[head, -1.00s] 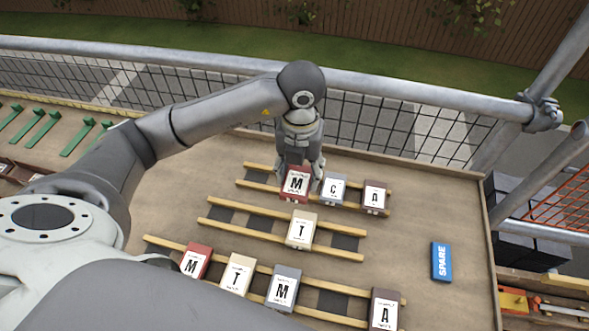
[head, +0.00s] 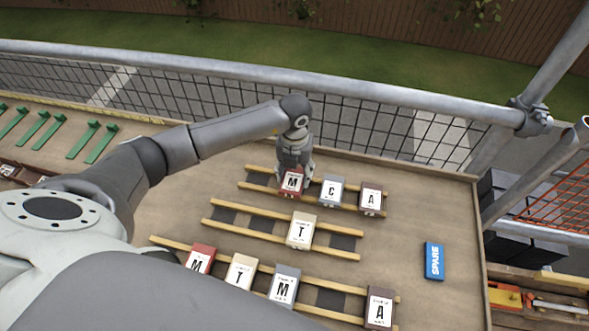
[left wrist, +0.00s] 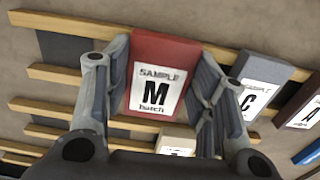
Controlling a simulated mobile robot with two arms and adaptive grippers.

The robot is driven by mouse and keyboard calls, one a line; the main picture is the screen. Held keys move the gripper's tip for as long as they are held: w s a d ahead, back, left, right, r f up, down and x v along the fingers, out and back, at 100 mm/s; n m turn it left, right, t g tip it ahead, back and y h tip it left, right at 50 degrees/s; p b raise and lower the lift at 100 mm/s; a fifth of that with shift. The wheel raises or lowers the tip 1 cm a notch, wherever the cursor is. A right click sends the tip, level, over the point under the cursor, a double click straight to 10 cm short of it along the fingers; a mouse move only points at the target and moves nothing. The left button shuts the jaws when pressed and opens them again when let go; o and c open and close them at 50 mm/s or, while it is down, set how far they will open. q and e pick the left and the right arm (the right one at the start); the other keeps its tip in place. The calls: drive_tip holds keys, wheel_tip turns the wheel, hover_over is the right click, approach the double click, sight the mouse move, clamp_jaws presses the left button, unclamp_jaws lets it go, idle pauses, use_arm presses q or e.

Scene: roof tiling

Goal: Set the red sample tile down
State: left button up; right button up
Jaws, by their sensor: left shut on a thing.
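The red sample tile (head: 291,183), marked M, is at the top row of wooden battens (head: 256,187), left of the grey C tile (head: 332,190). In the left wrist view the red sample tile (left wrist: 160,85) sits between both fingers (left wrist: 163,95), over the battens. I cannot tell whether it bears on the battens. My right gripper is not in view.
A brown A tile (head: 371,198) lies right of the C tile. A cream T tile (head: 302,231) is on the middle row. Several tiles, among them another red M tile (head: 200,259), lie on the front row. A blue SPARE block (head: 434,261) is at right.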

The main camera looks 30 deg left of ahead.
sight(295, 176)
use_arm(q)
drive_tip(key=shift+f, duration=0.1)
drive_tip(key=shift+f+b, duration=0.25)
drive_tip(key=shift+b, duration=0.15)
drive_tip(key=o, duration=1.1)
drive_tip(key=shift+r+p, duration=0.6)
drive_tip(key=shift+r, duration=0.05)
wheel_tip(295, 176, up, 12)
drive_tip(key=b, duration=0.3)
drive_tip(key=shift+f, duration=0.25)
drive_tip(key=shift+r, duration=0.1)
